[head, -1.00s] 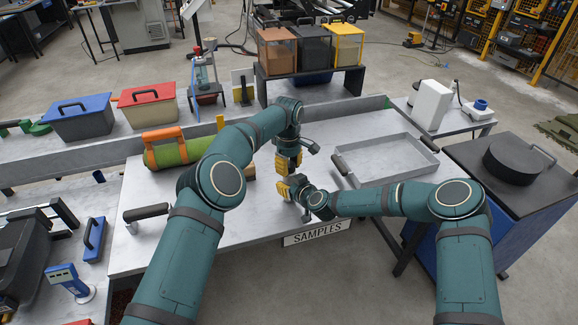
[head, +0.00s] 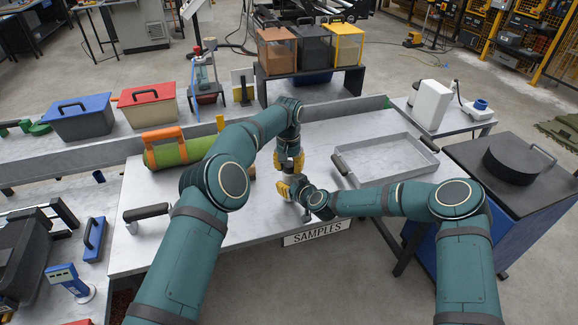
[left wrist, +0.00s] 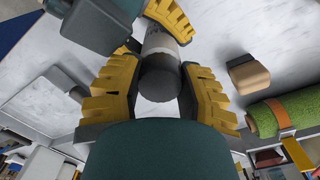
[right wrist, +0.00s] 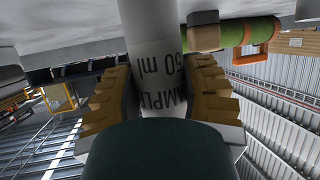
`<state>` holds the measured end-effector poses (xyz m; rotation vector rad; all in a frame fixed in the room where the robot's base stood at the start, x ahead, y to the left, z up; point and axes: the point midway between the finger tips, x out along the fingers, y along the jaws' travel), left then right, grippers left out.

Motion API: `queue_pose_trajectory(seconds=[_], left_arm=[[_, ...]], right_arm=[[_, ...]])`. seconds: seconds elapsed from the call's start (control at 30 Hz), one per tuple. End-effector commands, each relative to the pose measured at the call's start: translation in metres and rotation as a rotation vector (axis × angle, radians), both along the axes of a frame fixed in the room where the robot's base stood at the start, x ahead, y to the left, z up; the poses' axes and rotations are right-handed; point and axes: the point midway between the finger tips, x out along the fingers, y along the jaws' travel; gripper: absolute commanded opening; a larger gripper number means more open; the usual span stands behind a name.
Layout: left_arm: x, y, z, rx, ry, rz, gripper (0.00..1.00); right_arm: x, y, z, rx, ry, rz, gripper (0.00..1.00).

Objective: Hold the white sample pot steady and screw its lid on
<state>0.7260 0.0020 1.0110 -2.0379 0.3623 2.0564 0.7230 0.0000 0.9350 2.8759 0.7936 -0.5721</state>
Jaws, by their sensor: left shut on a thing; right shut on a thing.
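The white sample pot (right wrist: 160,60) has dark "SAMPLE 50 ml" lettering, upside down in the right wrist view. My right gripper (right wrist: 160,105) is shut around the pot's side. The dark grey lid (left wrist: 160,84) sits between the yellow fingers of my left gripper (left wrist: 158,95), which is shut on it from above. In the left wrist view the lid is in line with the pot (left wrist: 162,45) and seems to meet it; the seam is not clear. In the head view my left gripper (head: 288,163) is just above my right gripper (head: 289,186), and the fingers hide most of the pot.
A green turf roll (head: 180,153) with an orange handle lies left of the grippers, with a tan block (left wrist: 250,76) near it. A grey tray (head: 388,160) lies to the right. The SAMPLES sign (head: 317,232) is on the table's front edge. The tabletop (head: 255,225) in front is clear.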

Motion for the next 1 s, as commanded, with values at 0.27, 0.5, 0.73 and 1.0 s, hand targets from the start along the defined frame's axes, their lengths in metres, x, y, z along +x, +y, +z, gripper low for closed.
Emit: queue_pose_trajectory(seconds=[0.27,0.5,0.73,1.0], left_arm=[[0.000,0.000,0.000,0.000,-0.001,0.002,0.64],[0.000,0.000,0.004,0.000,-0.001,0.002,0.64],[0.001,-0.001,0.030,-0.001,-0.004,0.002,0.64],[0.000,0.000,0.046,0.000,0.000,0.003,0.64]], right_arm=[[0.000,0.000,0.000,0.000,0.000,0.001,0.00],[0.000,0.000,0.000,0.000,0.000,0.001,0.00],[0.000,0.000,0.000,0.000,0.000,-0.001,0.00],[0.000,0.000,0.000,0.000,0.000,0.000,0.00]])
